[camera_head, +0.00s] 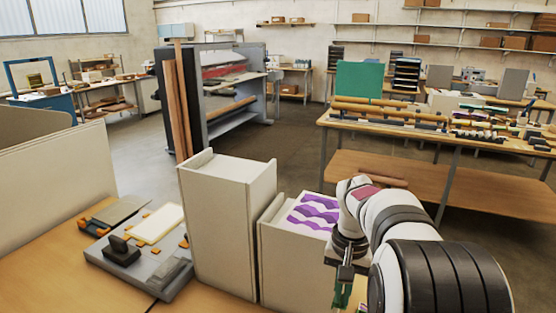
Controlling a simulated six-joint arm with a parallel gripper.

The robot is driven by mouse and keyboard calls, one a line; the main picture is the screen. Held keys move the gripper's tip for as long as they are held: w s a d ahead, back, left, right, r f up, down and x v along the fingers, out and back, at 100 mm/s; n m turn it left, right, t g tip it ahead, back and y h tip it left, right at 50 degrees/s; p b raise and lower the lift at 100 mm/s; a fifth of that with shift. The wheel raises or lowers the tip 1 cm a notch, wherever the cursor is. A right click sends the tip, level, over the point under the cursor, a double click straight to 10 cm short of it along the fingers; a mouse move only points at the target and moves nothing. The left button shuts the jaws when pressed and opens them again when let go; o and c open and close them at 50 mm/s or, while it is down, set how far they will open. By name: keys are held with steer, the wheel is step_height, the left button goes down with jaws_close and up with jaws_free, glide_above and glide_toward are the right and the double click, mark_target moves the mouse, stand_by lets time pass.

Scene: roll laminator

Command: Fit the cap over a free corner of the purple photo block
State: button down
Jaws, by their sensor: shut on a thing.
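The purple photo block (314,212) has white and purple waves. It shows at the top of a low pale bin (283,262), partly hidden on the right by my arm. My gripper (343,284) points down at the right front of that bin, near the bottom edge of the picture. It is shut on a small green piece (339,297), which is dark and partly cut off. I cannot tell whether this piece is the cap. I see no cap on the visible edges of the block.
A tall pale cabinet (232,225) stands left of the bin. A grey board (170,279) with a cream panel (155,223), orange pieces and a black-handled tool lies further left. Behind, a wooden workbench (345,122) holds rolls. Open floor lies between.

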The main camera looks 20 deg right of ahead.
steer(key=a+r+n, duration=0.3)
steer(key=a+n, duration=0.1)
steer(key=a, duration=0.5)
steer(key=a+r+n, duration=0.4)
steer(key=a+n, duration=0.1)
steer(key=a, duration=0.5)
steer(key=d+f+m, duration=0.2)
steer(key=d+f, duration=0.2)
steer(key=d, duration=0.5)
steer(key=d+f+m, duration=0.2)
steer(key=d+f, duration=0.2)
steer(key=d, duration=0.6)
steer(key=d+f+m, duration=0.2)
steer(key=d+f, duration=0.2)
steer(key=d, duration=0.5)
steer(key=w+d+f+m, duration=0.1)
steer(key=w+d+f, duration=0.1)
steer(key=w+d+f+m, duration=0.1)
steer(key=w+d+f, duration=0.1)
steer(key=w+f, duration=0.1)
steer(key=w+d+f, duration=0.2)
steer(key=w+f, duration=0.1)
steer(key=shift+w+d+f+m, duration=0.1)
steer(key=shift+d+m, duration=0.15)
steer(key=shift+m, duration=0.15)
steer(key=shift+f, duration=2.7)
steer(key=shift+f, duration=0.3)
steer(key=c, duration=1.3)
jaws_free()
